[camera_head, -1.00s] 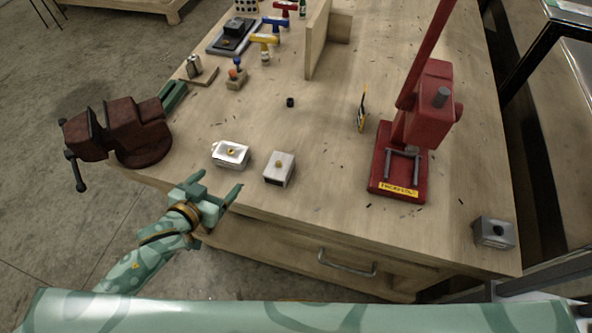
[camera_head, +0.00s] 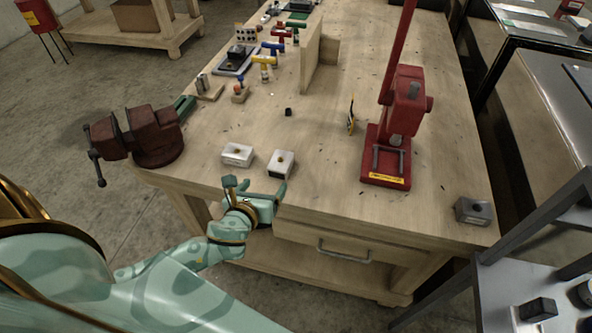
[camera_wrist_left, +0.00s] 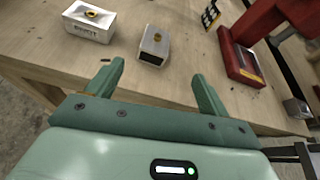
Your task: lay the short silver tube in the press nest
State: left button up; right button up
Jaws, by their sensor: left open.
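Silver cylinders (camera_head: 203,83) stand on a small wooden board at the table's back left; I cannot tell whether one is the short silver tube. The red press (camera_head: 403,115) stands on the right side of the table. Its base (camera_head: 385,164) carries grey rails, and I cannot make out a separate nest. My left gripper (camera_head: 256,187) is open and empty at the table's front edge, just in front of two small boxes. In the left wrist view its fingers (camera_wrist_left: 158,78) are apart, with nothing between them. My right gripper is not in view.
A white box (camera_head: 237,155) and a grey-white box (camera_head: 281,164) with brass knobs sit near the front edge. A dark red vise (camera_head: 150,138) is at left. A wooden upright (camera_head: 313,55) stands behind. A grey block (camera_head: 473,211) is at the front right corner. The middle is mostly clear.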

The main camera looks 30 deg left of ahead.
pick_arm(q)
jog(key=m, duration=0.1)
jog(key=b, duration=0.3)
send_near(279, 163)
jog(key=shift+m, duration=0.3)
jog(key=x, duration=0.6)
jog(key=shift+w+d+r, duration=0.1)
jog(key=shift+w, duration=0.05)
jog(key=b+x, duration=0.1)
jog(key=x, duration=0.4)
jog(key=shift+f+b, duration=0.2)
jog(key=shift+b, duration=0.1)
jog(key=shift+r, duration=0.1)
jog(key=shift+c, duration=0.9)
jog(key=c, duration=1)
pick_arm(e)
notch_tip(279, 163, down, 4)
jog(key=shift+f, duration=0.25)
